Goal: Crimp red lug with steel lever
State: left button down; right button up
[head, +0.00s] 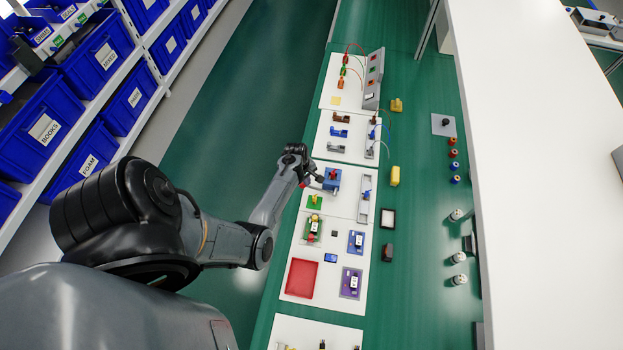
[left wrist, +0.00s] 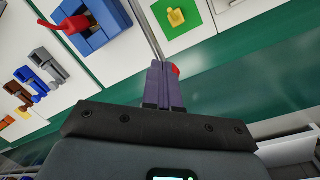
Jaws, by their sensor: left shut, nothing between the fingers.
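My left gripper (head: 304,180) is shut and empty beside the white board's left edge. In the left wrist view its closed fingers (left wrist: 165,85) point past the board, with a small red piece (left wrist: 175,70) behind the fingertips. A blue block (head: 332,178) lies just right of the gripper. A red rounded piece (left wrist: 74,23) sits on that block; I cannot tell whether it is the red lug. Three lever-like parts stand in a row above: brown (head: 340,118), blue (head: 338,132) and grey, steel-looking (head: 336,148). My right gripper is not in view.
A green pad with a yellow piece (head: 314,202) lies below the blue block. A red tray (head: 301,278) sits lower on the boards. Coloured pieces on wires (head: 343,70) stand at the far end. A yellow block (head: 395,176) is on the green surface.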

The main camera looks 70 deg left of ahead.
aim_at(316, 189)
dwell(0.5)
pick_arm(q)
jog(key=shift+w+d+r+p, duration=0.15)
jog(key=shift+r+p, duration=0.25)
jog(key=shift+w+d+r+p, duration=0.15)
jog(key=shift+r+p, duration=0.2)
jog(key=shift+p, duration=0.05)
jog(key=w+r+p, duration=0.1)
jog(key=d+r+p, duration=0.1)
jog(key=w+r+p, duration=0.1)
jog(key=shift+w+d+r+p, duration=0.3)
jog(key=shift+d+r+p, duration=0.05)
jog(key=shift+d+p, duration=0.05)
jog(key=shift+r, duration=0.1)
